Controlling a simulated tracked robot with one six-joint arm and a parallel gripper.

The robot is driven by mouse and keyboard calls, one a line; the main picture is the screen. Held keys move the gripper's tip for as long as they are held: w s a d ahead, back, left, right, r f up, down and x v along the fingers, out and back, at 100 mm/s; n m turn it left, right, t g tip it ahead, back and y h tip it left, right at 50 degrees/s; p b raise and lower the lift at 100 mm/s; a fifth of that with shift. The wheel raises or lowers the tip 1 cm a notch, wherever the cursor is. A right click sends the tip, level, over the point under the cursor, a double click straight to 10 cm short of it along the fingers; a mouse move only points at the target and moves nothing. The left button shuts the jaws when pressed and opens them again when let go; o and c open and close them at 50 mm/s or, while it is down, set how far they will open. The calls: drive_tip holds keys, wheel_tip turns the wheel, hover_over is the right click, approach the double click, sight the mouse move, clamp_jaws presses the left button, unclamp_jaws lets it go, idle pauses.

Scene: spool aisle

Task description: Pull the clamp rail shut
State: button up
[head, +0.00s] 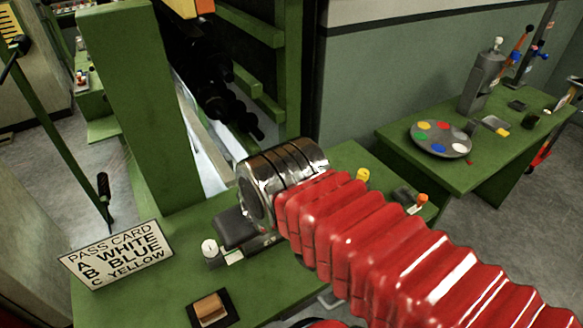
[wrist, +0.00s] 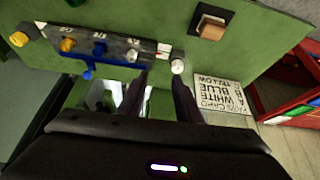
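I cannot tell for sure which part is the clamp rail. A slanting green bar (head: 45,115) with a black grip (head: 104,186) at its lower end stands left of the green post in the head view. My gripper (wrist: 157,82) is open and empty, its two dark fingers apart above the green bench. In the head view its dark body (head: 236,230) shows at the end of my arm, well right of that grip; its fingertips are hidden there. A labelled grey strip with knobs (wrist: 115,49) lies just beyond the fingers, a white knob (wrist: 177,66) near the right one.
The pass card (head: 117,255) lists A white, B blue, C yellow and leans on the bench's left side. A brown block on a dark plate (head: 210,308) lies in front. A green post (head: 152,105) rises behind. A side table (head: 390,140) holds a colour palette (head: 440,138).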

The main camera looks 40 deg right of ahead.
drive_tip(key=shift+o, duration=0.2)
drive_tip(key=shift+o, duration=1.2)
drive_tip(key=shift+w+d+r, duration=0.3)
drive_tip(key=shift+w+r, duration=0.05)
drive_tip(key=shift+w, duration=0.15)
drive_tip(key=w+d+r+g, duration=0.3)
drive_tip(key=w+d+r, duration=0.1)
drive_tip(key=w+d, duration=0.6)
drive_tip(key=w+d+f+n+g, duration=0.1)
drive_tip(key=w+d+f, duration=0.1)
drive_tip(key=w+d, duration=0.3)
drive_tip(key=w+d+f+n+g, duration=0.1)
drive_tip(key=w+d, duration=0.3)
drive_tip(key=d, duration=0.4)
drive_tip(key=shift+w+d+f+g, duration=0.25)
drive_tip(key=shift+w+f+g, duration=0.1)
drive_tip(key=shift+f, duration=0.45)
drive_tip(key=shift+f, duration=0.1)
wheel_tip(320, 180, down, 14)
drive_tip(key=shift+r, duration=0.15)
